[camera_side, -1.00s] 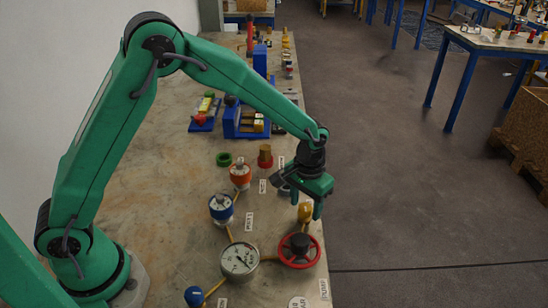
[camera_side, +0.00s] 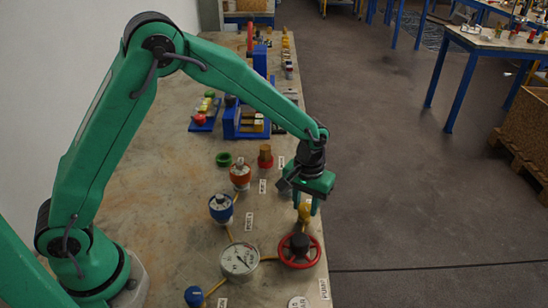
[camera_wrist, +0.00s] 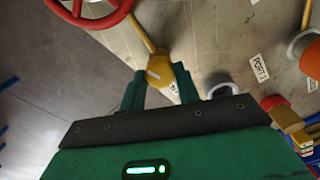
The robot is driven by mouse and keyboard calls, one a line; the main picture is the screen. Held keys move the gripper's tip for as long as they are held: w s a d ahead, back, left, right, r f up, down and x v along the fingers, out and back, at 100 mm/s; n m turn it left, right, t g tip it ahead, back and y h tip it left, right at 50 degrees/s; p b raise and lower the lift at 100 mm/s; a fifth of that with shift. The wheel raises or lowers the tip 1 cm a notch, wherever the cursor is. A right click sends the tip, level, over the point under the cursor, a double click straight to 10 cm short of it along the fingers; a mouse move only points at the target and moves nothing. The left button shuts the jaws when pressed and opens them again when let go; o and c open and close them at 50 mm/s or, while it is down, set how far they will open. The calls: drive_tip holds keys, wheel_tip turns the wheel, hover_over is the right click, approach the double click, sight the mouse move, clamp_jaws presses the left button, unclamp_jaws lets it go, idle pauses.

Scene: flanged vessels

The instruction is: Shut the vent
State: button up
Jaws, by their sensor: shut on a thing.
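A yellow knob (camera_side: 305,212), which I take to be the vent, stands near the right edge of the table, behind the red handwheel. My gripper (camera_side: 306,204) points down over it and is shut on it. In the wrist view the yellow knob (camera_wrist: 160,70) sits between the two green fingertips (camera_wrist: 158,84). A white mark shows on its top. A label beside it is partly hidden by a finger, and I cannot read it.
A red handwheel (camera_side: 299,250) and a round gauge (camera_side: 239,259) stand in front. Vessels with blue (camera_side: 221,208) and orange (camera_side: 240,176) flanges are to the left. A blue knob (camera_side: 194,296) is at the front. Yellow pipes join these parts.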

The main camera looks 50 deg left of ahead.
sight(305, 207)
drive_tip(key=n, duration=1)
drive_tip(key=shift+n, duration=2.6)
drive_tip(key=o, duration=1)
drive_tip(key=shift+r, duration=0.15)
drive_tip(key=shift+r, duration=3.8)
